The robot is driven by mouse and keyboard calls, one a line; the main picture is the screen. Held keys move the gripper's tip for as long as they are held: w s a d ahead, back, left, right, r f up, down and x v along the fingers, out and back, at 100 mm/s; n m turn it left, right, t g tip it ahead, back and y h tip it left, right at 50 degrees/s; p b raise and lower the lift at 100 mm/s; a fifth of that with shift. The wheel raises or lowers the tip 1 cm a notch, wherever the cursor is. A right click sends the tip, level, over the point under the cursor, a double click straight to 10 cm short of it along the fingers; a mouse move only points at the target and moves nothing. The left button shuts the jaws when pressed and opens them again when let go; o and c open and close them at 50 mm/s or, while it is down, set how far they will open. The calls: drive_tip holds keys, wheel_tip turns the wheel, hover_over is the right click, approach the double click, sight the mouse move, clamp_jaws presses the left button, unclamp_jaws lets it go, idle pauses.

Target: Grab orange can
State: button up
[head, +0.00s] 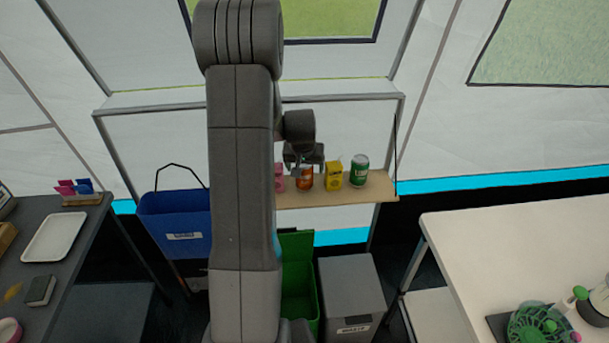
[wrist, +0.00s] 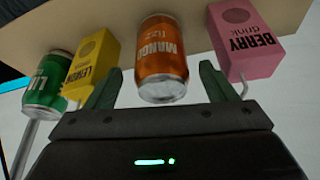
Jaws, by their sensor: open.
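The orange can (wrist: 161,62), marked "MANGO", stands on a wooden shelf (wrist: 37,18). It also shows in the head view (head: 305,181), partly covered by my gripper. My gripper (wrist: 159,88) is open, with one green finger on each side of the can's near end. The can lies between the fingertips, and I see gaps between it and both fingers. In the head view my gripper (head: 304,160) is at the shelf, just above and in front of the can.
A pink berry drink carton (wrist: 247,40) stands close to the right finger. A yellow lemon carton (wrist: 94,56) and a green can (wrist: 48,85) stand on the other side.

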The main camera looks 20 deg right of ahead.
drive_tip(key=shift+p+x, duration=0.3)
drive_tip(key=shift+x, duration=1.6)
drive_tip(key=c, duration=1)
drive_tip(key=shift+c, duration=0.2)
